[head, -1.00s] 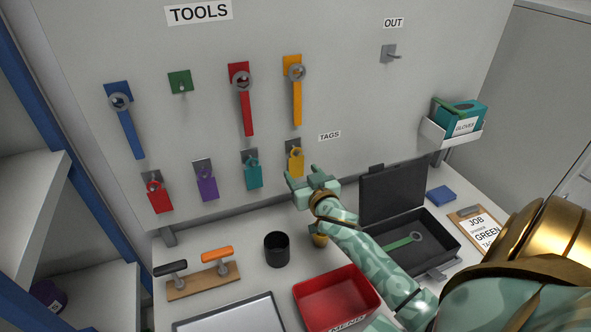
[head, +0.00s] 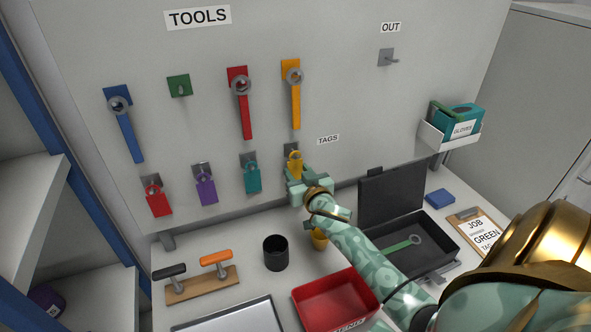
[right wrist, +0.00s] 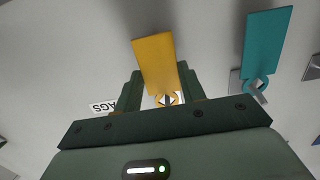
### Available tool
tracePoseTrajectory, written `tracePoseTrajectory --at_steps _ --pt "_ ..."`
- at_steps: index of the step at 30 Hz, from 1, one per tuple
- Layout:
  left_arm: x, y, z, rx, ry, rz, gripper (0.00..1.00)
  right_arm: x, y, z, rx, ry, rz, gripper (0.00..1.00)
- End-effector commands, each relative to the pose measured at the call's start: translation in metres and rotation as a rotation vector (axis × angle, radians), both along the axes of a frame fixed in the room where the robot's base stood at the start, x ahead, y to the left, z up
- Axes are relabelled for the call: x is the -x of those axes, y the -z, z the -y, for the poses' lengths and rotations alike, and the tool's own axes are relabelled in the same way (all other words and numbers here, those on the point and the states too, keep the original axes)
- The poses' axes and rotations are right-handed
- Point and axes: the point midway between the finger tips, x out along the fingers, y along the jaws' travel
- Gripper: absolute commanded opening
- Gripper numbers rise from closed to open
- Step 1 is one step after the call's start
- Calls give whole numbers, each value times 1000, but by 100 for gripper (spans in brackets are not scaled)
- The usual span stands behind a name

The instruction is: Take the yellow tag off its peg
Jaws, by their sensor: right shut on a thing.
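The yellow tag (head: 295,167) is at its grey peg plate (head: 291,148), last on the right in the row of tags. Its ring is at the peg; I cannot tell whether it bears on it. My right gripper (head: 297,182) is shut on the tag from below and covers its lower part. In the right wrist view the yellow tag (right wrist: 154,62) shows between the two dark fingers of the gripper (right wrist: 162,88), with its ring toward the palm. My left gripper is not in view.
A teal tag (head: 252,180) hangs close to the left; it also shows in the right wrist view (right wrist: 266,45). A yellow wrench (head: 296,105) hangs above. An open black case (head: 445,262), a red bin (head: 318,305) and a black cup (head: 275,252) stand below.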

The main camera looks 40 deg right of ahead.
Motion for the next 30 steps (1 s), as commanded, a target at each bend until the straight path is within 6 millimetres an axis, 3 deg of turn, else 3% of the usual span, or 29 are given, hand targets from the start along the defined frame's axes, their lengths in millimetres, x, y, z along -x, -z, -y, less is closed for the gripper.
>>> tracePoseTrajectory --at_steps 11,30 --pt "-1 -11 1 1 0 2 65 2 -7 0 -2 0 0 23" --pt "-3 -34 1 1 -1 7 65 36 -13 -12 -1 0 -1 23"
